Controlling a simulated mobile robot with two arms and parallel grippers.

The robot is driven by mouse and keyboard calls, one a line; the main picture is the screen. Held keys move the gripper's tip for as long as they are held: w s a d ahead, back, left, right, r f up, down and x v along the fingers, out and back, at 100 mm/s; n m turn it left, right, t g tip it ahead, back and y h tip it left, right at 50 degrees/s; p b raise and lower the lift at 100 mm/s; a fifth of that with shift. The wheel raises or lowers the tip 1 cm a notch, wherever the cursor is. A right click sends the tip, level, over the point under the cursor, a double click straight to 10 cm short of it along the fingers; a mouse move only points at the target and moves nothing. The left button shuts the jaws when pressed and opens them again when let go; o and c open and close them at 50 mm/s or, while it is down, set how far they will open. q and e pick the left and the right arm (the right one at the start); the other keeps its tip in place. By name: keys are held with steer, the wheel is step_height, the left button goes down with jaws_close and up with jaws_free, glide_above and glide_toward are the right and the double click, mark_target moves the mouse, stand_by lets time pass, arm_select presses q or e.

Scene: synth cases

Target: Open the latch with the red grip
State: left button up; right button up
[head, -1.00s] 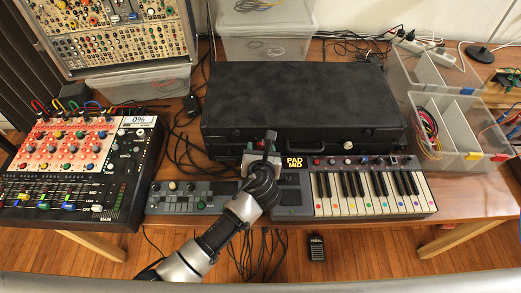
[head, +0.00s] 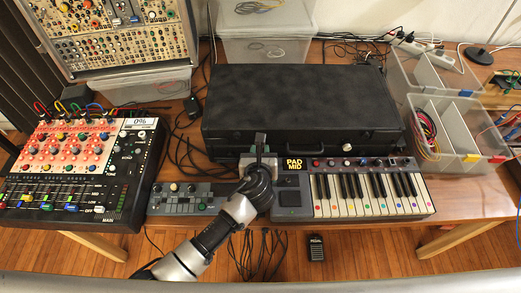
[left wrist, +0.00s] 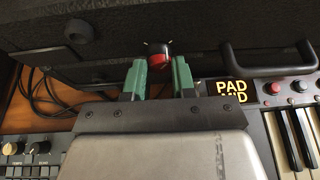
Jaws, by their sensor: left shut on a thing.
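The black case (head: 300,100) lies flat with its lid down behind the keyboard. Its latch shows in the left wrist view as a small dark round knob (left wrist: 157,47) with a red grip (left wrist: 159,58) on the case's front face. My left gripper (left wrist: 160,72) has its green fingers on either side of the red grip and is shut on it. In the head view my left gripper (head: 259,153) hides this latch at the left part of the case front. A second latch with a pale knob (head: 346,147) sits further right. My right gripper is not in view.
A small keyboard (head: 372,203) and a grey control strip (head: 183,198) lie in front of the case. A mixer (head: 133,175) stands at the left. Clear bins (head: 470,170) stand at the right. The case's black handle (left wrist: 270,65) sticks out right of my gripper.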

arm_select(q)
steer(key=shift+a+f+n+t+h+b, duration=0.15)
steer(key=shift+n+t+h+b, duration=0.35)
steer(key=shift+n+h+b, duration=0.85)
steer(key=shift+a+f+n+t+h+b, duration=0.15)
steer(key=shift+n+t+h+b, duration=0.4)
steer(key=shift+n+b, duration=1.6)
steer(key=shift+f+n+t+h+b, duration=0.15)
steer(key=shift+n+t+h+b, duration=0.55)
steer(key=shift+n, duration=1.9)
steer(key=shift+g+h, duration=0.25)
steer(key=shift+h, duration=0.15)
steer(key=o, duration=0.9)
steer(key=shift+r, duration=0.1)
steer(key=shift+s, duration=0.1)
